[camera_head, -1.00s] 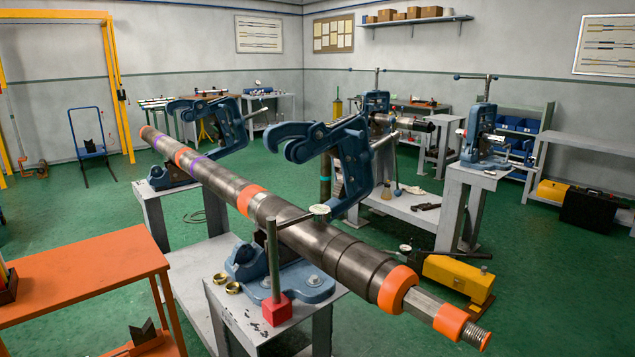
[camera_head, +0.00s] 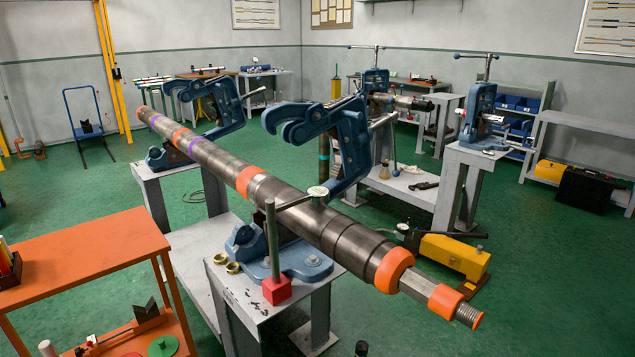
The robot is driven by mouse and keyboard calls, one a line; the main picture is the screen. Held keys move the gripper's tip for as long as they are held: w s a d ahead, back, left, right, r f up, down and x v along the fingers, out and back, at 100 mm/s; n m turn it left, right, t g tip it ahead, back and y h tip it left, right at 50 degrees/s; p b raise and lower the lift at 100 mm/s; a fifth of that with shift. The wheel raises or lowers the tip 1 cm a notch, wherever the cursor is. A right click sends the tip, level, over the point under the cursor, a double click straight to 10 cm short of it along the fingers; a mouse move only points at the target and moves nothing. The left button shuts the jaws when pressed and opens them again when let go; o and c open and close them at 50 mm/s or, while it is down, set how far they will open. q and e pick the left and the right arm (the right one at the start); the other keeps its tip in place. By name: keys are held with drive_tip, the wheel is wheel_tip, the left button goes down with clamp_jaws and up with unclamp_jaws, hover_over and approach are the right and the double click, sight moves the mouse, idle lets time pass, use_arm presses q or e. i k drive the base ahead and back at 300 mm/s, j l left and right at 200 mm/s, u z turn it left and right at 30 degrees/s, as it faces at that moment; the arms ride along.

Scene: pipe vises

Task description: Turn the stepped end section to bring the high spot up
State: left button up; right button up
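A long dark steel pipe runs diagonally from the far left to the near right, lying in two blue vises. Its stepped end section (camera_head: 345,243) is at the near right, with an orange band (camera_head: 395,270), a hex part (camera_head: 418,284), another orange band (camera_head: 446,299) and a threaded tip (camera_head: 468,316). A dial gauge (camera_head: 318,191) on a post with a red base (camera_head: 277,290) stands beside the pipe, its face over the pipe's top. The near blue vise (camera_head: 345,140) has its hooked jaw swung up, clear of the pipe. Neither gripper is in view.
The far vise (camera_head: 222,100) also has its jaw raised. An orange cart (camera_head: 85,262) stands at the left. A yellow unit (camera_head: 455,255) with a lever sits on the floor at the right. Two brass rings (camera_head: 226,263) lie on the near bench. Green floor is open at the right.

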sight(372, 257)
drive_tip(key=i+j, duration=0.15)
drive_tip(key=i, duration=0.3)
drive_tip(key=i+j+z, duration=0.15)
drive_tip(key=i, duration=0.3)
